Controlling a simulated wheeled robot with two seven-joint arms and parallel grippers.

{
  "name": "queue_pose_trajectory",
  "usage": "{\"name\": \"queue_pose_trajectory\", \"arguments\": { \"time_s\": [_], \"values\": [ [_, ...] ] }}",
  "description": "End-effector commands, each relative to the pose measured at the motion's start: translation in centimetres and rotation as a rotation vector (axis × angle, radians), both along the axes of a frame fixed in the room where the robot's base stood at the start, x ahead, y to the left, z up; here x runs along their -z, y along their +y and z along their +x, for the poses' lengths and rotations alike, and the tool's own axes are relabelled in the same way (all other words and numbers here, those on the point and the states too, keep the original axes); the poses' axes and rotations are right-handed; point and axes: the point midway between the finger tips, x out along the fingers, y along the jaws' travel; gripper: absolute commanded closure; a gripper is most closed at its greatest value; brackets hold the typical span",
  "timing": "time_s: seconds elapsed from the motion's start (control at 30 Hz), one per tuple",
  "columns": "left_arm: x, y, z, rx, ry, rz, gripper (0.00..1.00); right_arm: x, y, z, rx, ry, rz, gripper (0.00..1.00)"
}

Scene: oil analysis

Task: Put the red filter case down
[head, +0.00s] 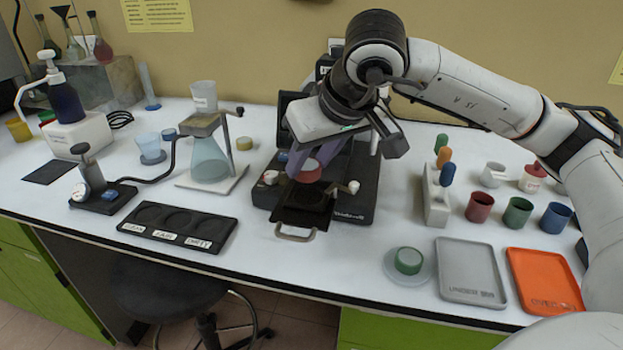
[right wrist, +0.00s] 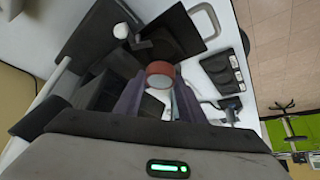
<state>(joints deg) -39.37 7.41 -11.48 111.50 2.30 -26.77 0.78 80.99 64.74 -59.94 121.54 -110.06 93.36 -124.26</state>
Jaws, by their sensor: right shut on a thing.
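The red filter case (head: 309,168) is a short round case with a pale top. My right gripper (head: 303,172) is shut on it and holds it over the front of the black analyser (head: 352,200). In the right wrist view the case (right wrist: 160,70) sits between the tips of the two fingers (right wrist: 160,88). The analyser's black drawer (head: 290,217) with a metal handle is pulled out just in front of the case. I cannot tell exactly how high the case is above it. My left gripper is out of view.
A black three-well tray (head: 178,226) with labels lies left, its wells looking empty. A green case (head: 408,260) stands on a clear round dish at the front. Grey (head: 468,271) and orange (head: 545,280) trays lie right. A glass funnel stand (head: 210,160) is left of the analyser.

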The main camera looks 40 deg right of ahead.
Motion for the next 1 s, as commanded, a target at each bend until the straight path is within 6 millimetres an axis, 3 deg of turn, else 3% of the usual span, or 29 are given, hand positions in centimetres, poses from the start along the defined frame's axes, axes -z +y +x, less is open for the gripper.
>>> {"name": "queue_pose_trajectory", "arguments": {
  "time_s": [0.3, 0.77, 0.8, 0.83, 1.0],
  "values": [
    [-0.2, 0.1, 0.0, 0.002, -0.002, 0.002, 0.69, 4.5, -0.1, 0.0, 0.002, 0.003, -0.001, 0.85],
    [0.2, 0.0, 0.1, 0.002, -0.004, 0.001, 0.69, 5.5, -0.5, 0.5, 0.000, 0.000, 0.001, 0.85],
    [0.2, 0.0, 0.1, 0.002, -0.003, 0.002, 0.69, 5.5, -0.5, 0.5, 0.000, 0.000, 0.001, 0.62],
    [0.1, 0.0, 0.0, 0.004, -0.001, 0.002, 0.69, 5.3, -0.5, 0.5, 0.000, 0.000, 0.001, 0.57],
    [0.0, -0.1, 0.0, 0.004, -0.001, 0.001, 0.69, 5.3, -0.5, 0.4, 0.001, 0.001, 0.001, 0.56]
  ]
}}
